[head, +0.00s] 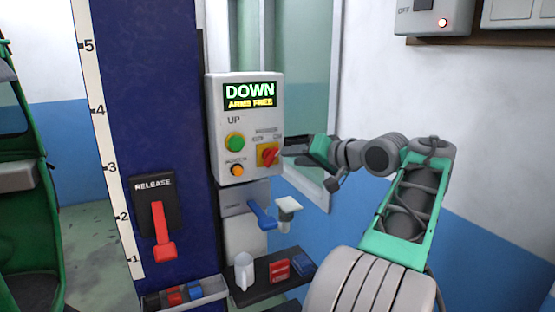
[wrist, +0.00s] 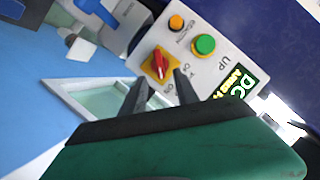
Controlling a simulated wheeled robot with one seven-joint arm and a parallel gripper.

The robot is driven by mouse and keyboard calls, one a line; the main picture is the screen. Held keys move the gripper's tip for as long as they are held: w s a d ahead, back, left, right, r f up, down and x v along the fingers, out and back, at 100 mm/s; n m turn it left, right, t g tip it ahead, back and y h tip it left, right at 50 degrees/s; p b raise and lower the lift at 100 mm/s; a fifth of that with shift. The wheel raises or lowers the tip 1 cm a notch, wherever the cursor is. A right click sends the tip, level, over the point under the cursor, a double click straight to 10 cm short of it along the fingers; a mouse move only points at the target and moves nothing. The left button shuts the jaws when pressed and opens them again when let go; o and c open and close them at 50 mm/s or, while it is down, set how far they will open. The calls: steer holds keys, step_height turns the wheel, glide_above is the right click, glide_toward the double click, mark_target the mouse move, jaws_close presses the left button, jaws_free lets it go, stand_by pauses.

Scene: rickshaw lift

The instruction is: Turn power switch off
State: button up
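The red rotary switch (head: 269,156) sits on a yellow plate at the lower right of the grey control box (head: 222,165). Its small labels are too blurred to read surely. Its handle is tilted in the head view. The switch also shows in the wrist view (wrist: 158,65), just beyond and between my fingertips. My gripper (head: 287,149) comes in from the right, close to the switch. In the wrist view my gripper (wrist: 160,84) has its two dark fingers apart with nothing between them. Whether a fingertip touches the handle cannot be told.
The box display (head: 249,96) reads DOWN. A green button (head: 235,142) and orange button (head: 237,170) lie left of the switch. Below are a blue lever (head: 262,215) and a shelf (head: 255,292) with small items. A red RELEASE lever (head: 162,235) is at left.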

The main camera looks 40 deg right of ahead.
mark_target(274, 158)
steer(key=x, duration=0.7)
steer(key=shift+w+f+p, duration=0.2)
steer(key=shift+w+p, duration=0.15)
steer(key=shift+c, duration=0.6)
jaws_close()
